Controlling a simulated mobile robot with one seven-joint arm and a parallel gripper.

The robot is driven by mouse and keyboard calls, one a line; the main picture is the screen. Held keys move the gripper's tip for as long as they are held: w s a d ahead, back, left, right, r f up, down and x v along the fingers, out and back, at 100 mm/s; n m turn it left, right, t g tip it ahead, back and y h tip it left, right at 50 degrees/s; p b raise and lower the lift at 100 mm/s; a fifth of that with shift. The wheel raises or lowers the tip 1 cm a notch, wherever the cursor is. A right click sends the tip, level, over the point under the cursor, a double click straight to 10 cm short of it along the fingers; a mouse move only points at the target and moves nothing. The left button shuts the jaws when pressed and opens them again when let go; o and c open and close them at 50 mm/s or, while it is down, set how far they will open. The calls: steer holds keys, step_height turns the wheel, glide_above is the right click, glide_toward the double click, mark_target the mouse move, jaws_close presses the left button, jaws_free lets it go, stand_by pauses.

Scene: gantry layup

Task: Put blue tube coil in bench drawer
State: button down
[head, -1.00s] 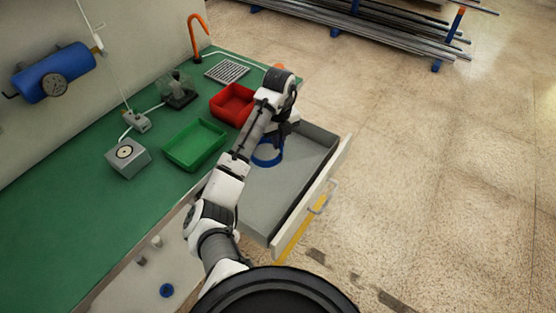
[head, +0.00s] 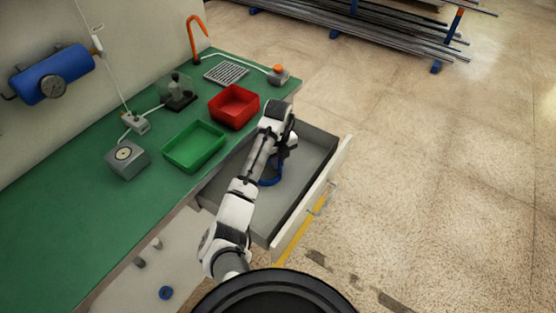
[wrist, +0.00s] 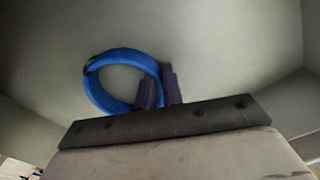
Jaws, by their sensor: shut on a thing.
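The blue tube coil (wrist: 94,89) is a ring of blue tubing with a dark band at one side. My gripper (wrist: 160,87) is shut on the ring's edge in the wrist view. In the head view the coil (head: 270,182) shows partly below my gripper (head: 283,160), inside the outline of the open bench drawer (head: 262,222). My arm hides part of the coil. The drawer is grey inside and pulled out from the bench. In the wrist view the drawer floor (wrist: 215,55) lies behind the coil. I cannot tell whether the coil touches it.
A green tray (head: 194,146) and a red tray (head: 234,106) stand on the green bench top (head: 70,220) beside the drawer. A grey box with an orange button (head: 278,75) sits at the bench's far corner. The drawer's front panel (head: 315,190) rises at the right. Open floor lies beyond.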

steer(key=c, duration=1.5)
jaws_free()
steer(key=shift+f, duration=0.1)
steer(key=shift+c, duration=0.2)
step_height(320, 180, up, 12)
steer(key=p, duration=0.1)
